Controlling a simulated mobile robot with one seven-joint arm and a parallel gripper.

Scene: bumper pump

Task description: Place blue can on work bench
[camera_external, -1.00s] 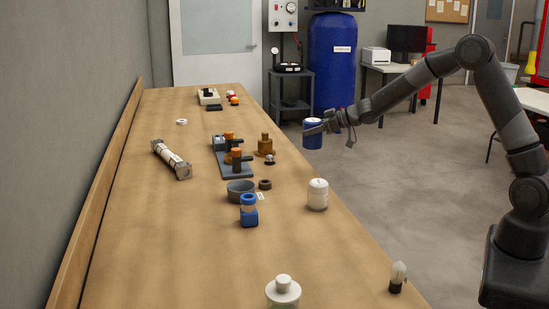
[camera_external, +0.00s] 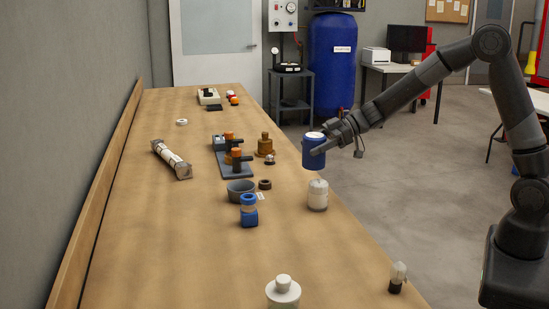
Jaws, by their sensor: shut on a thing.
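The blue can (camera_external: 313,154) has a white top and is held upright in the air by my gripper (camera_external: 324,147). My gripper reaches in from the right and is shut around the can's side. In the picture the can appears just above the white canister, at the right edge of the work bench (camera_external: 165,240). The can looks apart from the bench surface; its exact height is hard to tell. The far finger is partly hidden by the can.
A white canister (camera_external: 317,195) stands close below the can near the bench's right edge. A grey bowl (camera_external: 240,190), a dark ring (camera_external: 265,184), a blue bottle (camera_external: 249,211) and a grey fixture (camera_external: 235,160) stand left of it.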

